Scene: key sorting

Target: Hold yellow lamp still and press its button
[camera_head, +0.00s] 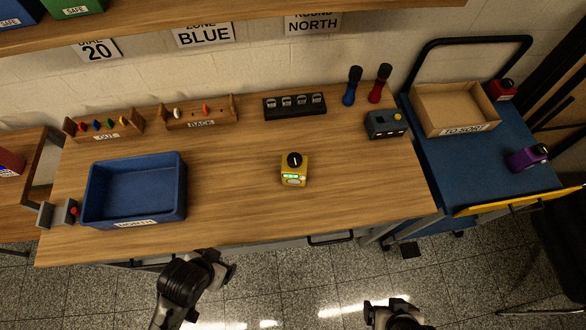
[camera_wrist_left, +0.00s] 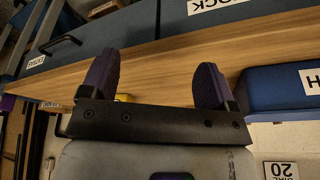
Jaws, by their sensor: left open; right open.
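The yellow lamp (camera_head: 294,172) stands upright near the middle of the wooden table, with a black knob on top and a green-lit strip on its front. A small yellow patch (camera_wrist_left: 122,97) shows behind a finger in the left wrist view; I cannot tell if it is the lamp. My left gripper (camera_head: 222,268) is open and empty, in front of the table's front edge, below and left of the lamp. Its two dark fingers stand apart in the left wrist view (camera_wrist_left: 156,80). My right gripper (camera_head: 392,306) is open at the bottom edge, below and right of the lamp. Neither touches the lamp. I cannot make out a button.
A blue bin (camera_head: 135,190) labelled NORTH stands on the left of the table. Racks, a black block (camera_head: 295,105), two flashlights and a dark grey box (camera_head: 386,125) stand along the back and right. A blue cart with a cardboard box (camera_head: 455,105) is at right. Table around the lamp is clear.

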